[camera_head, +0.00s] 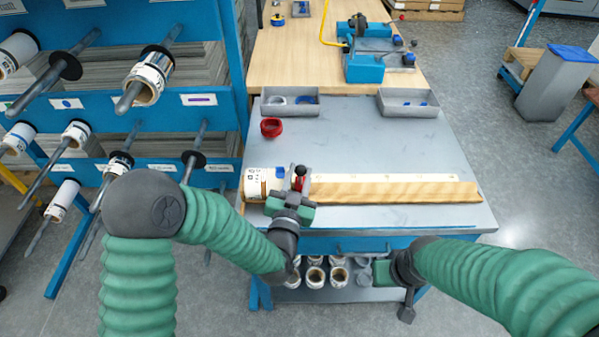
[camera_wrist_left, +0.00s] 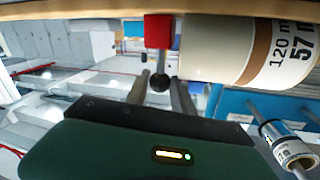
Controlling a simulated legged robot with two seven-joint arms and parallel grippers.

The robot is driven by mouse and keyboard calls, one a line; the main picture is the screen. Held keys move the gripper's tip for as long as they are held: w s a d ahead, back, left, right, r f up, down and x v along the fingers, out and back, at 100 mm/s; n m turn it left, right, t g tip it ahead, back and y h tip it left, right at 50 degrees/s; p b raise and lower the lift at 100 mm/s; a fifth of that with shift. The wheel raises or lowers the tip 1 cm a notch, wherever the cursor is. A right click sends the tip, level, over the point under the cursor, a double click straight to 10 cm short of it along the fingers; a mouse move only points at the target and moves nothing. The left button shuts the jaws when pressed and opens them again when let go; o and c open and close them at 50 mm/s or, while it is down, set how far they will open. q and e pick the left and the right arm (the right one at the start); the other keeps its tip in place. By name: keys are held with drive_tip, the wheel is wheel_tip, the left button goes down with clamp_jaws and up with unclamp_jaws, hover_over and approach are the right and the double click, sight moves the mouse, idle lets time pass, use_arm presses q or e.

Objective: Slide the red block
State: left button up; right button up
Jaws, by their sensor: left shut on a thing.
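In the left wrist view the red block (camera_wrist_left: 158,31) shows at the top, with a rod ending in a black ball knob (camera_wrist_left: 160,83). My left gripper (camera_head: 297,190) is at the block, its fingers (camera_wrist_left: 160,92) on either side of the knob and rod. The fingers partly hide the block in the head view. My right gripper (camera_head: 376,272) hangs by the table's front edge; its fingers are unclear.
The wooden strip (camera_head: 400,192) runs right along the table (camera_head: 350,140). A blue rack with rolls (camera_head: 150,75) stands left. Several rolls (camera_head: 315,278) stand on a shelf below.

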use_arm(q)
clamp_jaws()
idle(1.1)
